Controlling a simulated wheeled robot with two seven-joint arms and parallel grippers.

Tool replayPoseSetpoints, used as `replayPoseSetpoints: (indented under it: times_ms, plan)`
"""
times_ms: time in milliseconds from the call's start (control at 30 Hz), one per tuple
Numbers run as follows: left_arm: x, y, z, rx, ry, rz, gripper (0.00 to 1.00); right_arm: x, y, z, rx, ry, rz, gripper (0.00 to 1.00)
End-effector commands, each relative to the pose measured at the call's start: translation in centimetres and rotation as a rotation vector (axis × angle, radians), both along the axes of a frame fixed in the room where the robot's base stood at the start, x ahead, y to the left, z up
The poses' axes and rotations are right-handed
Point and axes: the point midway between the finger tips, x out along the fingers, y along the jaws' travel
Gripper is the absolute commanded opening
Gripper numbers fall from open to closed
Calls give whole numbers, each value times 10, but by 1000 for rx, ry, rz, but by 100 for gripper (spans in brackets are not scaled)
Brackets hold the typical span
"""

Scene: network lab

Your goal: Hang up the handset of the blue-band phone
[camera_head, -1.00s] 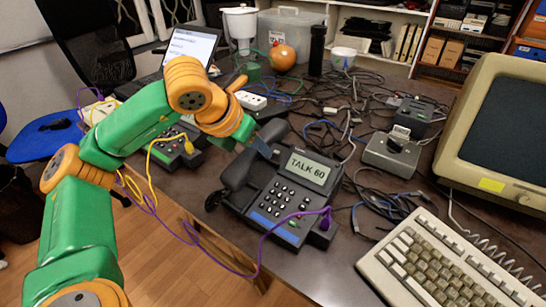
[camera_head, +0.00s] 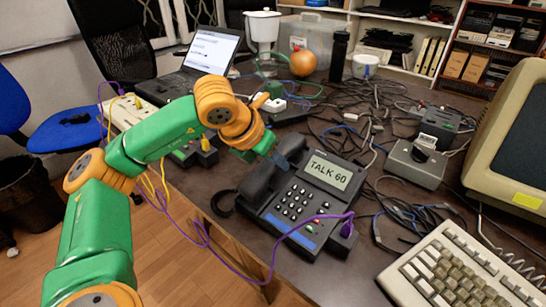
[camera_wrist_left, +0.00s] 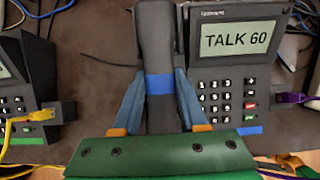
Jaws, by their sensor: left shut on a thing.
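The blue-band phone (camera_head: 315,195) stands on the dark table with its screen reading "TALK 60"; it also shows at the right of the left wrist view (camera_wrist_left: 226,75). Its dark handset (camera_head: 258,186) lies lengthwise along the phone's left side. In the left wrist view the handset (camera_wrist_left: 157,45) runs upright through the middle, with a blue band around it. My left gripper (camera_head: 283,158) is shut on the handset, one finger on each side in the left wrist view (camera_wrist_left: 160,98). I cannot tell whether the handset rests in its cradle or sits just above it. My right gripper is not in view.
A purple cable (camera_head: 345,228) plugs into the phone's right side and loops over the front table edge. A second phone (camera_wrist_left: 28,75) with a yellow cable stands to the left. A keyboard (camera_head: 450,270) and monitor (camera_head: 515,140) are at the right. Tangled cables lie behind.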

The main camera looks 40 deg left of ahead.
Motion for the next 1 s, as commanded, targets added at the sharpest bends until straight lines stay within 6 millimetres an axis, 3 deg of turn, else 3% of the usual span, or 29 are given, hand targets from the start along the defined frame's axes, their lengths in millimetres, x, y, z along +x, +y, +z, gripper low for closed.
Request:
replayPoseSetpoints:
  times_ms: [1000]
  plan:
    - [2,-1,-10,0,0,0,0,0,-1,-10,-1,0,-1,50]
